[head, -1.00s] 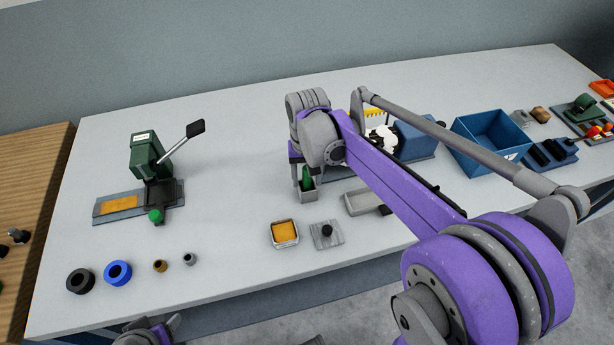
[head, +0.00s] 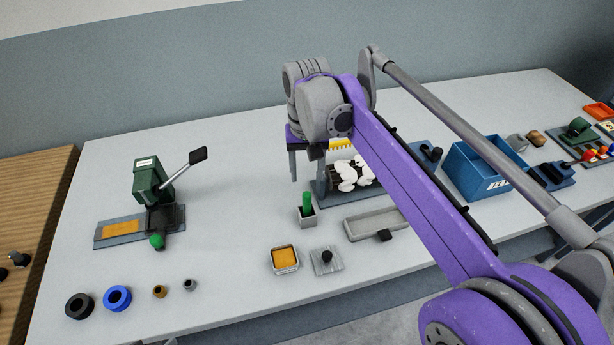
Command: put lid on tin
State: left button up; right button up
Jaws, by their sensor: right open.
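The open square tin (head: 285,261) with orange-yellow contents stands near the table's front edge. The lid (head: 326,262), a flat grey square plate with a black knob, lies just right of it, apart from the tin. My right gripper (head: 306,166) points down behind both of them. It is open with nothing seen between its fingers, above and behind a small grey holder (head: 308,220) with a green-handled item (head: 307,202). My left gripper is not in view.
A long grey tray (head: 365,226) lies right of the lid. A green lever press (head: 152,182) stands on the left, with several rings and bushings in front. A blue bin (head: 480,170) stands on the right. The table between press and tin is clear.

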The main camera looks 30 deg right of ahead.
aim_at(327, 260)
jog(key=z, duration=1.35)
